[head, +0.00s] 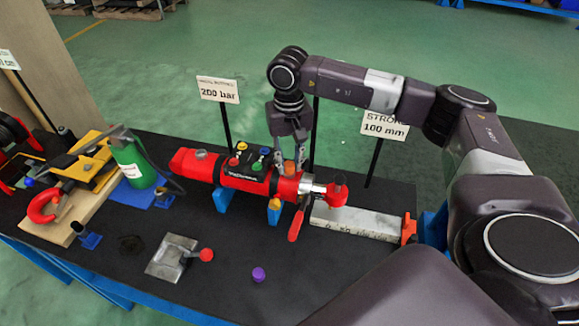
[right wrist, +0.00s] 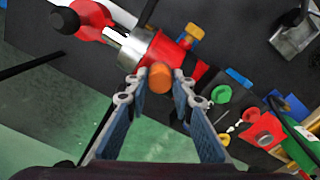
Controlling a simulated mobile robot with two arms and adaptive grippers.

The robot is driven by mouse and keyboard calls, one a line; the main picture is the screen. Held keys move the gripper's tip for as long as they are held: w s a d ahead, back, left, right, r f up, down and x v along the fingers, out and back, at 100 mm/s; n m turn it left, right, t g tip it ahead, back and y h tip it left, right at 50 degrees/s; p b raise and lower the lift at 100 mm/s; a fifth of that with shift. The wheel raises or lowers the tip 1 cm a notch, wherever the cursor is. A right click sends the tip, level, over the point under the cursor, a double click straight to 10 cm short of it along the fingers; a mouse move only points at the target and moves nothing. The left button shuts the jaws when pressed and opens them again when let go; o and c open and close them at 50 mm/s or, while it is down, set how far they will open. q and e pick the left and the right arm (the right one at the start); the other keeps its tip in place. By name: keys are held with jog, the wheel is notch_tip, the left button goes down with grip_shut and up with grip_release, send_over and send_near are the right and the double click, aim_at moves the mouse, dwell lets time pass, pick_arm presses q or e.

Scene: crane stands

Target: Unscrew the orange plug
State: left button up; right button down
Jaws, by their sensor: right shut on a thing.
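The orange plug (head: 290,167) sits on top of the red hydraulic cylinder (head: 198,166), near its silver end. It also shows in the right wrist view (right wrist: 160,78) as a round orange cap. My right gripper (head: 289,160) comes down on it from above, with one finger on each side. In the right wrist view the fingertips (right wrist: 157,84) are shut on the plug, which still stands at the cylinder's surface. Whether its thread is engaged is hidden. My left gripper is not in view.
Green and yellow fittings (head: 264,151) stand on the cylinder left of the plug. A red lever (head: 296,224) hangs in front. A purple cap (head: 258,274) and a metal plate (head: 171,257) lie on the black tabletop. Signs on posts, such as the 200 bar sign (head: 218,90), stand behind.

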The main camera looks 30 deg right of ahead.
jog(key=shift+r, duration=0.1)
jog(key=shift+n+b, duration=0.8)
jog(key=shift+n, duration=0.4)
jog(key=n, duration=0.2)
jog(key=shift+n+b, duration=0.4)
jog(key=c, duration=1.6)
grip_release()
jog(key=shift+c, duration=0.7)
